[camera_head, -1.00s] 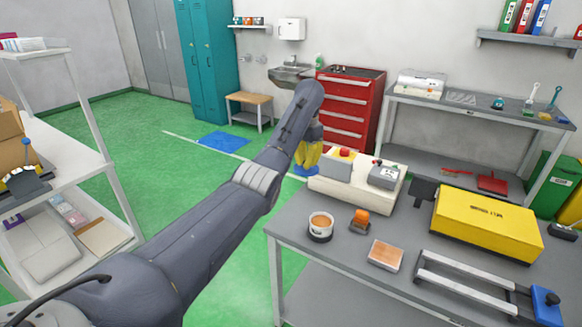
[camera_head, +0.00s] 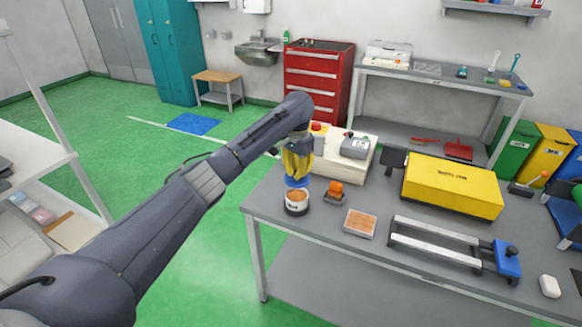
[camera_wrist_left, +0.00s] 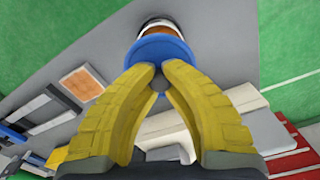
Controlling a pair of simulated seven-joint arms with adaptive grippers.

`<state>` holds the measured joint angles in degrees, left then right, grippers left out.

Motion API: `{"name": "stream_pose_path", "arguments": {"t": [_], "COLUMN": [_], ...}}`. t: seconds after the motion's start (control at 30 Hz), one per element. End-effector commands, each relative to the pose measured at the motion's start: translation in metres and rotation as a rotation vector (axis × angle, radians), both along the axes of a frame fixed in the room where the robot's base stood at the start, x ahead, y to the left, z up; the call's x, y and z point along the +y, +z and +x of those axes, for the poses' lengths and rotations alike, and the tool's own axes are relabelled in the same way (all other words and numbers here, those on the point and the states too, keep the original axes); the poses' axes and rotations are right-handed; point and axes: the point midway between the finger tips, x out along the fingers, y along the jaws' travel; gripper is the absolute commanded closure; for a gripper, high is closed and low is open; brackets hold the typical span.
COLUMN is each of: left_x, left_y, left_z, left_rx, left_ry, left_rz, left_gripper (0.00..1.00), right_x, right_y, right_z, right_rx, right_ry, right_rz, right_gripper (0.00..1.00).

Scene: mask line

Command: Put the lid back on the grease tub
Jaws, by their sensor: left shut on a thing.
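The grease tub (camera_head: 296,204) is a small white tub with a dark band and orange-brown grease, standing near the left end of the grey workbench. My left gripper (camera_head: 298,178) is above it with yellow fingers pointing down. It is shut on the blue lid (camera_head: 294,182), which is just over the tub's top. In the left wrist view the fingertips (camera_wrist_left: 158,75) pinch the knob of the lid (camera_wrist_left: 160,48), and the tub (camera_wrist_left: 160,24) shows partly behind it. The lid covers part of the orange grease there; I cannot tell if it touches the rim. My right gripper is not in view.
An orange-topped item (camera_head: 336,190) stands close right of the tub. A brown square block (camera_head: 360,222) lies in front, and a white machine (camera_head: 345,155) stands behind. A yellow box (camera_head: 452,186) and metal rail frame (camera_head: 450,245) are farther right.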

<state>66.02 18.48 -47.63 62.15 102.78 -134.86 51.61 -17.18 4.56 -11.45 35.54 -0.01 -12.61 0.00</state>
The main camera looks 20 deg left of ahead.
Motion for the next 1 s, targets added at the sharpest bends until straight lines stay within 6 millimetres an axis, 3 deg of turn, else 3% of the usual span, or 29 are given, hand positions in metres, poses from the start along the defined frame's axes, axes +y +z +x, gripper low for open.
{"name": "stream_pose_path", "arguments": {"t": [0.6, 1.0], "left_x": [0.001, 0.001], "left_y": [-0.045, -0.060], "left_z": [0.000, 0.000], "left_rx": [0.002, 0.000], "left_ry": [0.005, 0.004], "left_rz": [-0.001, -0.001], "left_gripper": [1.00, 1.00], "right_x": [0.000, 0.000], "right_y": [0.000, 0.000], "right_z": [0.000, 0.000], "right_rx": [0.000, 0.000], "right_ry": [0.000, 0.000], "right_rz": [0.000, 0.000], "right_gripper": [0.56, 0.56]}}
